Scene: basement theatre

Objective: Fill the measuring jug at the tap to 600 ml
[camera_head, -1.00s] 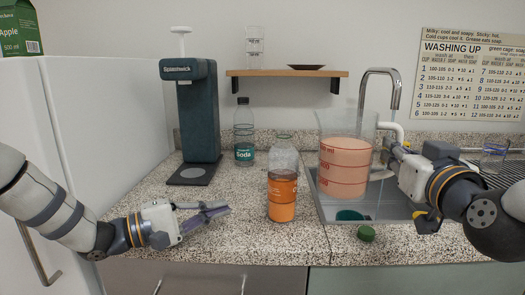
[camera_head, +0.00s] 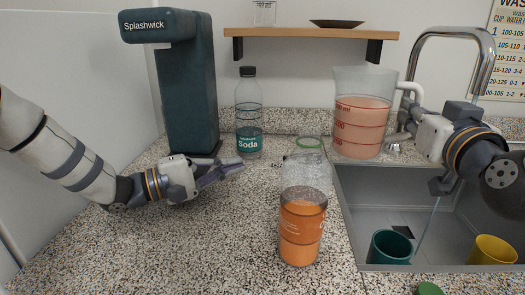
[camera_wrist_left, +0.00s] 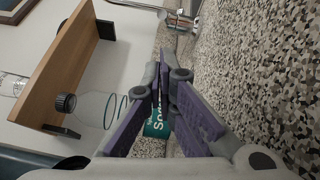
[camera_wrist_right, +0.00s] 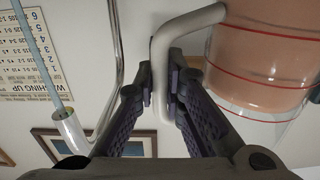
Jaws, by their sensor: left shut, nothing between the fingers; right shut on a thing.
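The clear measuring jug (camera_head: 362,120) is held upright at the back left of the sink (camera_head: 350,215), apart from the stream. It holds pinkish-orange liquid, its surface close to the top red mark; the figures are not fully readable. My right gripper (camera_head: 410,118) is shut on the jug's white handle (camera_wrist_right: 178,40). The chrome tap (camera_head: 488,50) arches behind my right arm; a pale blue streak, like running water, leaves its spout (camera_wrist_right: 68,125) in the right wrist view. My left gripper (camera_head: 240,163) is shut and empty above the counter, near the soda bottle (camera_head: 248,120).
An open bottle of orange drink (camera_head: 302,225) stands in front on the speckled counter (camera_head: 190,250). A green cup (camera_head: 390,247) and a yellow cup (camera_head: 492,250) are in the sink. A green lid (camera_head: 428,288) lies in front. The Splashwick machine (camera_head: 185,90) and wall shelf (camera_head: 310,47) are behind.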

